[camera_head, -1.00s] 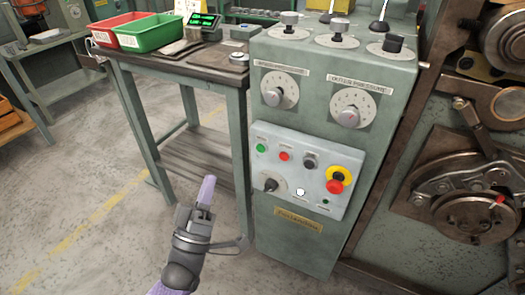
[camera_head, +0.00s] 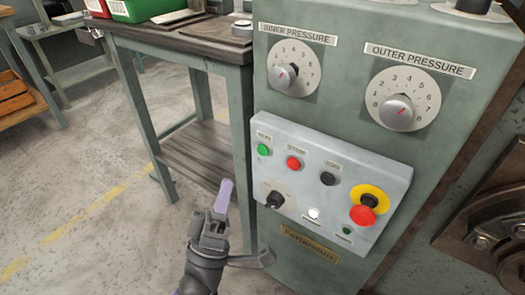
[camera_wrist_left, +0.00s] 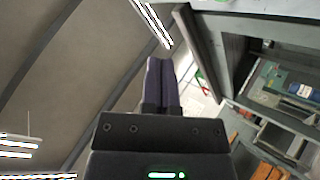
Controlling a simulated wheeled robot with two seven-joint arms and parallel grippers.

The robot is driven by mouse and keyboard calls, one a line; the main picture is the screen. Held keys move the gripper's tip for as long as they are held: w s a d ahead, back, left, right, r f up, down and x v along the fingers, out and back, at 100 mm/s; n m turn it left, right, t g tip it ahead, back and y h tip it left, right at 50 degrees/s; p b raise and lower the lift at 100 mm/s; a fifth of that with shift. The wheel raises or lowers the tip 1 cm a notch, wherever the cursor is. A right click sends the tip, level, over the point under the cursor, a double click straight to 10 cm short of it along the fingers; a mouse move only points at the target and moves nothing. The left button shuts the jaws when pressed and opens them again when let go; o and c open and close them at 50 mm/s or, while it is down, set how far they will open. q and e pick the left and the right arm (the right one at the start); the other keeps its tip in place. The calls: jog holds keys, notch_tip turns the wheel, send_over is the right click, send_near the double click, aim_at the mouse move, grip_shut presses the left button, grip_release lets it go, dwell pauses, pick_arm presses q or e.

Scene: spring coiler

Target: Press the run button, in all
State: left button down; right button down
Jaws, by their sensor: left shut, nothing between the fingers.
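The sloped control panel (camera_head: 340,180) on the green-grey machine cabinet carries a green button (camera_head: 264,150) at its upper left, with a small label above it that is too blurred to read surely. A red button (camera_head: 294,163) and a black button (camera_head: 328,179) sit to its right. My left gripper (camera_head: 225,188) is shut and empty, fingers pointing up, left of the panel and lower than the green button, apart from it in the picture. Its closed fingers also show in the left wrist view (camera_wrist_left: 161,82). My right gripper is not in view.
A yellow-ringed red mushroom button (camera_head: 364,208), a black selector knob (camera_head: 274,200) and a white round button (camera_head: 313,213) share the panel. Two pressure dials sit above. A workbench (camera_head: 180,42) with a green bin (camera_head: 146,9) stands left.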

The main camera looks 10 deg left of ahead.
aim_at(263, 151)
pick_arm(q)
jog(key=w+d+b, duration=0.2)
jog(key=w+b, duration=0.1)
jog(key=w, duration=0.4)
jog(key=shift+d, duration=0.3)
dwell(0.6)
dwell(0.8)
jog(key=shift+w+d+f, duration=0.1)
jog(key=shift+w+d, duration=0.05)
jog(key=shift+w, duration=0.2)
